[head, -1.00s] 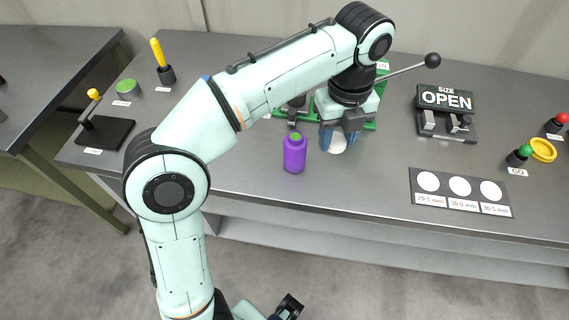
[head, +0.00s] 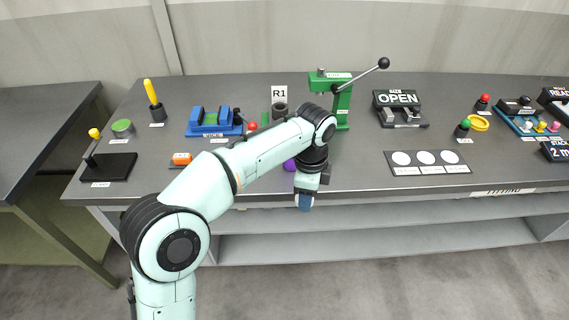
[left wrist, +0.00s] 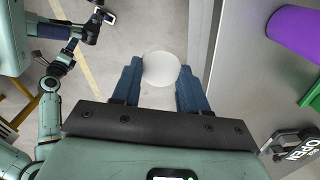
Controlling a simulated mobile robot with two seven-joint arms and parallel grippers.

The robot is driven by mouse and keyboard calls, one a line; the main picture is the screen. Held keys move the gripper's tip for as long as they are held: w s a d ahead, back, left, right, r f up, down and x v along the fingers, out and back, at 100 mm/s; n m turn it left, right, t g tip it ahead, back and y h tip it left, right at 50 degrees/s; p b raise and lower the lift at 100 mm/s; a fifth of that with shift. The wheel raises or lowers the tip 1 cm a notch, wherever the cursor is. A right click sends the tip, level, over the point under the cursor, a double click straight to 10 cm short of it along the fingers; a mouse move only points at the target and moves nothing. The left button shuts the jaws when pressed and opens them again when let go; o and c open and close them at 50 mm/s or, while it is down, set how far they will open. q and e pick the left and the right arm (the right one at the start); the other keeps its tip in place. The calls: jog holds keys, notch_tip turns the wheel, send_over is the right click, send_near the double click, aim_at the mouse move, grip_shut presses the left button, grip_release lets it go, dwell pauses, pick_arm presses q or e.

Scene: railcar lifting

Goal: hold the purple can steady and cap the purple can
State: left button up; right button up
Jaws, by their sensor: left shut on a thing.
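The purple can (head: 289,164) stands on the grey workbench, mostly hidden behind my left arm in the head view. Its purple side also shows at the upper right of the left wrist view (left wrist: 296,33). My left gripper (head: 305,202) is at the bench's front edge, apart from the can and in front of it. In the left wrist view, its blue fingers (left wrist: 160,85) are shut on a white round piece (left wrist: 160,68). Whether this piece is the cap I cannot tell. My right gripper (left wrist: 97,20) shows small at the upper left of the left wrist view; its jaws are unclear.
A green press (head: 340,100) with a black-knobbed lever stands behind the can. A blue fixture (head: 213,121) and an orange block (head: 181,158) are left of it. To the right are the OPEN sign (head: 397,97) and a gauge plate (head: 427,161). The bench front between is clear.

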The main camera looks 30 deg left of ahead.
pick_arm(q)
jog(key=w+f+n, duration=0.2)
jog(key=f+n, duration=0.5)
jog(key=f, duration=0.1)
jog(key=w+f+n, duration=0.3)
jog(key=f+n, duration=0.4)
jog(key=f, duration=0.2)
jog(key=shift+w+d+n, duration=0.2)
jog(key=shift+w+n, duration=0.05)
jog(key=shift+n, duration=0.15)
pick_arm(e)
jog(key=shift+w, duration=0.25)
